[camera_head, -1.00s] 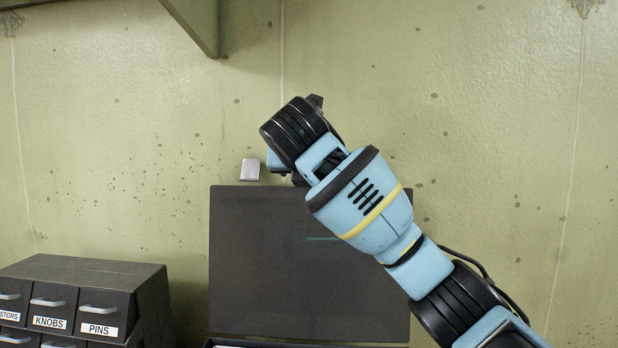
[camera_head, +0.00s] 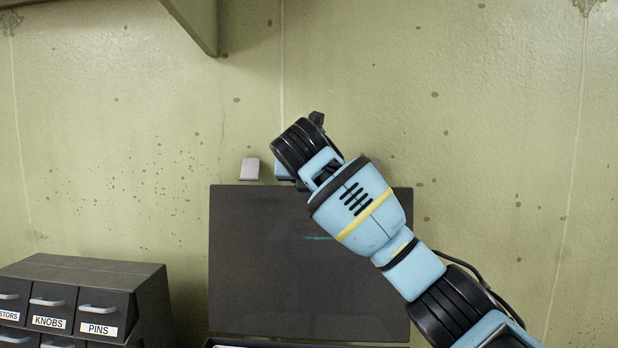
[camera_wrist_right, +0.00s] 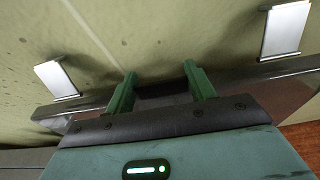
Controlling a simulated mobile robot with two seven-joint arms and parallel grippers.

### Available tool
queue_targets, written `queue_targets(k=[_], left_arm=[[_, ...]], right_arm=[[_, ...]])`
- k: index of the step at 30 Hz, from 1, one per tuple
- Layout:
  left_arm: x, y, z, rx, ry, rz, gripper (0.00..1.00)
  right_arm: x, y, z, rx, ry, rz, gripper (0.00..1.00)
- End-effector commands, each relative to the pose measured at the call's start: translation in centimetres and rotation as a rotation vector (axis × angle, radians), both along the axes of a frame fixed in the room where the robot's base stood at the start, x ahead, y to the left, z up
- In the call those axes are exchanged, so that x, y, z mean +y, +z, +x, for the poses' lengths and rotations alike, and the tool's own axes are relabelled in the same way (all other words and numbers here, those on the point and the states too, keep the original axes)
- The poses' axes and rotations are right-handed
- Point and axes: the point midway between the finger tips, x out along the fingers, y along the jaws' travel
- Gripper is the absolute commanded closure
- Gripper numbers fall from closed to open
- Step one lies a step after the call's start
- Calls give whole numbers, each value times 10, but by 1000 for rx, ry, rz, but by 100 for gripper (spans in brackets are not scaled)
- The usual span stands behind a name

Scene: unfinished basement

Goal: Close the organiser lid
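The organiser lid (camera_head: 280,265) stands open and upright, a dark panel in front of the wall. A silver latch (camera_head: 249,169) sticks up from its top edge. The organiser's body shows only as a sliver at the bottom of the head view. My right arm reaches across the lid's right part, its wrist at the top edge. In the right wrist view my right gripper (camera_wrist_right: 160,88) is open, with green fingers apart near the lid's edge (camera_wrist_right: 90,104). Silver latches lie to either side, left (camera_wrist_right: 57,79) and right (camera_wrist_right: 285,30). I cannot tell whether the fingers touch the lid. My left gripper is out of view.
A dark drawer cabinet (camera_head: 90,271) with labelled drawers stands at the lower left, beside the lid. The green wall (camera_head: 500,150) is close behind the lid. A shelf bracket (camera_head: 200,25) hangs at the top left.

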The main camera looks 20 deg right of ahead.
Motion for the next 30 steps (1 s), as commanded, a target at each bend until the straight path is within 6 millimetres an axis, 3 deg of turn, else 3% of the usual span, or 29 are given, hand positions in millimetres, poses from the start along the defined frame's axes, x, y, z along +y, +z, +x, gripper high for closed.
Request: queue_targets(k=[1,9,20,30], left_arm=[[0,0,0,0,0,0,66],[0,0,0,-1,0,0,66],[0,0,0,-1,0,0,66],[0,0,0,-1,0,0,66]], right_arm=[[0,0,0,0,0,0,52],[0,0,0,0,-1,0,86],[5,2,-11,-29,1,-16,86],[25,7,-52,-147,2,-73,86]])
